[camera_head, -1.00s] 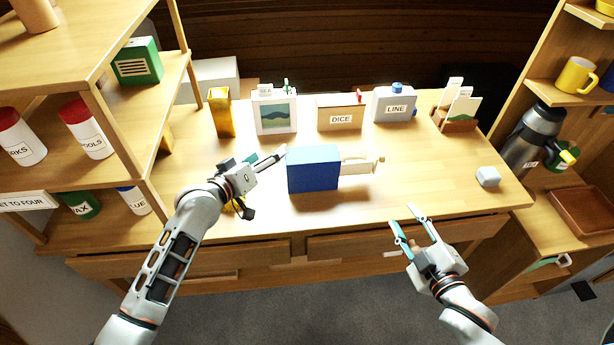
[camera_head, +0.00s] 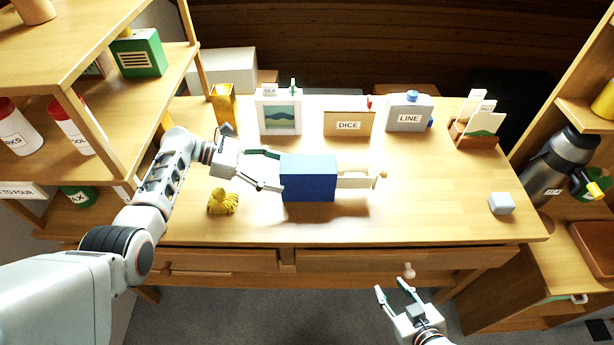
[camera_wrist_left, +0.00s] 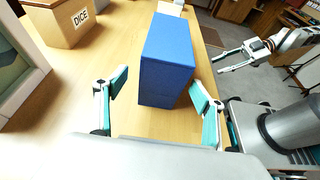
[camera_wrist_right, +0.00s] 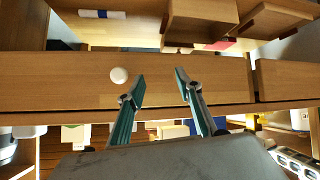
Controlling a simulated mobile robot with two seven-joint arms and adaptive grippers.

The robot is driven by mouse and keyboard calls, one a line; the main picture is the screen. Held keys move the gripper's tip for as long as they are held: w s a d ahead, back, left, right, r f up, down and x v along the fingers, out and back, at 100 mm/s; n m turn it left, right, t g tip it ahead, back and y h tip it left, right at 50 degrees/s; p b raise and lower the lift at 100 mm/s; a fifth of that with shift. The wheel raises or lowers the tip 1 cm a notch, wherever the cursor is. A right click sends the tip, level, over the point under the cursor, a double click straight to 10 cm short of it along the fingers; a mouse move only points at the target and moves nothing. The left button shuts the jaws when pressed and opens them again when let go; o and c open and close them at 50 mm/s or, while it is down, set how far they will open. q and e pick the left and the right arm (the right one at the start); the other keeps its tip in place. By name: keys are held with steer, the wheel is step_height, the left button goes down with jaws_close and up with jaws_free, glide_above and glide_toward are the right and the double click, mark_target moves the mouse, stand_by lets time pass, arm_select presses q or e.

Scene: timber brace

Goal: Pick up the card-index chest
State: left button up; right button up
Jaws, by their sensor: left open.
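The card-index chest appears to be the blue box (camera_head: 308,178) in the middle of the desk, with a pale drawer (camera_head: 355,180) sticking out of its right end. My left gripper (camera_head: 280,171) is open at the chest's left end, its fingertips close to the two sides. The left wrist view shows the chest (camera_wrist_left: 168,62) ahead, between the spread fingers (camera_wrist_left: 160,90); I cannot tell whether they touch it. My right gripper (camera_head: 391,288) is open and empty, low in front of the desk. The right wrist view shows its fingers apart (camera_wrist_right: 160,85), facing the drawer fronts.
Behind the chest stand a yellow holder (camera_head: 224,105), a framed picture (camera_head: 279,113), the DICE box (camera_head: 347,123), the LINE canister (camera_head: 409,113) and a card rack (camera_head: 476,133). Shelves flank the desk.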

mark_target(303, 179)
arm_select(q)
steer(key=x, duration=0.2)
steer(key=shift+s+d, duration=0.25)
steer(key=shift+d, duration=0.1)
steer(key=shift+x, duration=2.65)
steer(key=c, duration=1.3)
